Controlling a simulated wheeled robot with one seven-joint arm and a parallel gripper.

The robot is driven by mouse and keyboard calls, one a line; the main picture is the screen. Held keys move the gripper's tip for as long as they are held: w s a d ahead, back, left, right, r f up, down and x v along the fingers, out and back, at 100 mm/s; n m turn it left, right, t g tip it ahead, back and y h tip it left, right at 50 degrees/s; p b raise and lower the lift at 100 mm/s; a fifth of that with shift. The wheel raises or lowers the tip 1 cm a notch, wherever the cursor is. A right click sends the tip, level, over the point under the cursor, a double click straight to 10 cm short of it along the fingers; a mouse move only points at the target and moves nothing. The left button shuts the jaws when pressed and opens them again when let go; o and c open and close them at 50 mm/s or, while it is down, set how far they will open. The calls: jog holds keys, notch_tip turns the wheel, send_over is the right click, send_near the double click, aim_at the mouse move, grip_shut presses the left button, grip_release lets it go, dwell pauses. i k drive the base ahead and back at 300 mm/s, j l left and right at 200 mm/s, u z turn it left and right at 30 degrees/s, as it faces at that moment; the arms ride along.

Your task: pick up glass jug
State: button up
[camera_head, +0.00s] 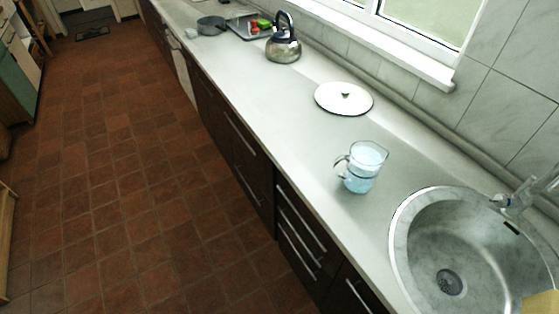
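The glass jug (364,168) stands upright on the pale worktop, to the left of the round sink. It is clear with a bluish tint, and its handle points to the left, towards the front edge of the worktop. Nothing hides it. My gripper is not in view.
A metal sink (423,235) with a tap (515,196) lies to the right of the jug. A white lid (343,98), a kettle (283,45), a tray (243,31) with vegetables and a grey pot (211,25) are farther back. The tiled floor (110,170) is clear beside the cabinets.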

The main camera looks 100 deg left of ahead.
aim_at(365, 160)
jog(key=u, duration=2.9)
jog(key=z, duration=0.45)
